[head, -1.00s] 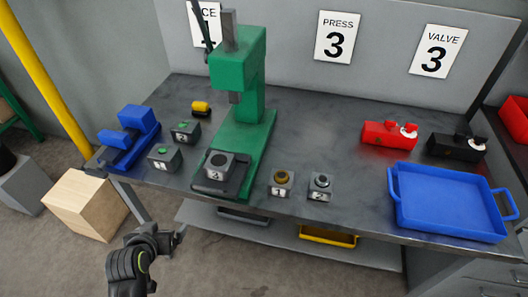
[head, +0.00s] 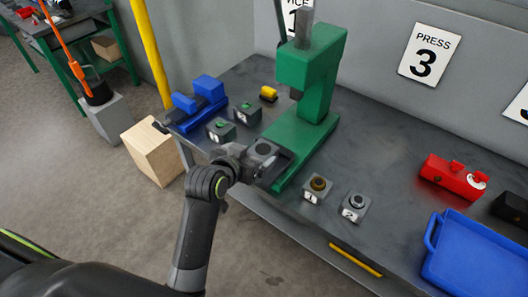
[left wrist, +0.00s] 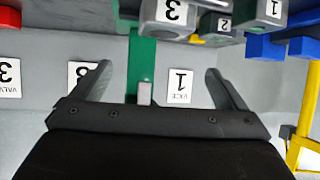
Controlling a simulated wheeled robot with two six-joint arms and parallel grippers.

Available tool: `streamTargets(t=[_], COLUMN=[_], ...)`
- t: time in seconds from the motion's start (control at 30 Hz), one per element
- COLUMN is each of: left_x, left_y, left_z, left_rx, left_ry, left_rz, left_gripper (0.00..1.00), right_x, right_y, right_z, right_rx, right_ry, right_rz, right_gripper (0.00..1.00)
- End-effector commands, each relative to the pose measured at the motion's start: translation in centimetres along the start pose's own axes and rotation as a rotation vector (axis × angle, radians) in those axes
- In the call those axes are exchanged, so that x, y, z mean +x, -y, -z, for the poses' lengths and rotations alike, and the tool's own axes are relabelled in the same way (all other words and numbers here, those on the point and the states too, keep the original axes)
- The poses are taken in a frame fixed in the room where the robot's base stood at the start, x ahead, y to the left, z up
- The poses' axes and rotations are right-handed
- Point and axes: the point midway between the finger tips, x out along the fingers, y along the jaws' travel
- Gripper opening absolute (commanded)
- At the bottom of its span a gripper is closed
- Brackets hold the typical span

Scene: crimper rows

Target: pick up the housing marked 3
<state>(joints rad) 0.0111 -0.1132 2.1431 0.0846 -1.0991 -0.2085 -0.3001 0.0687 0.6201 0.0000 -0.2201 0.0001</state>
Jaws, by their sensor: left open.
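The housing marked 3 (head: 264,150) is a dark grey block with a round hole in its top. In the left wrist view the housing marked 3 (left wrist: 172,14) shows upside down at the top edge, beyond and offset from the finger gap. My left gripper (head: 246,164) is in front of the housing and partly covers it in the head view. In the left wrist view the fingers (left wrist: 157,70) are apart with nothing between them. I cannot tell whether a finger touches the housing. My right gripper is not in view.
Housings with green tops (head: 221,130) (head: 248,113) and a blue vice (head: 200,101) stand left of the press. Two blocks, marked 1 (head: 317,189) and 2 (head: 354,205), stand to its right. A blue tray (head: 470,262) and a red part (head: 454,175) are farther right.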

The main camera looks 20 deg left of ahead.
Motion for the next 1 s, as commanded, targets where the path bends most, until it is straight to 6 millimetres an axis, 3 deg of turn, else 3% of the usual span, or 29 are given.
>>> streamTargets(t=[0.3,0.67,1.0], left_x=[4.2,6.0,9.5], left_y=[0.0,0.0,0.0], left_z=[0.1,-0.1,-0.6], left_rx=[0.002,0.001,0.001], left_ry=[0.002,0.003,0.001], left_rz=[0.001,0.001,0.001], left_gripper=[0.95,0.95,0.95], right_x=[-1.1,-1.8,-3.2], right_y=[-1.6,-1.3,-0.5], right_z=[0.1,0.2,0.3], right_rx=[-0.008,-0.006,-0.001], right_ry=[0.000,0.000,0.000], right_rz=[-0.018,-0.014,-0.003], right_gripper=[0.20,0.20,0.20])
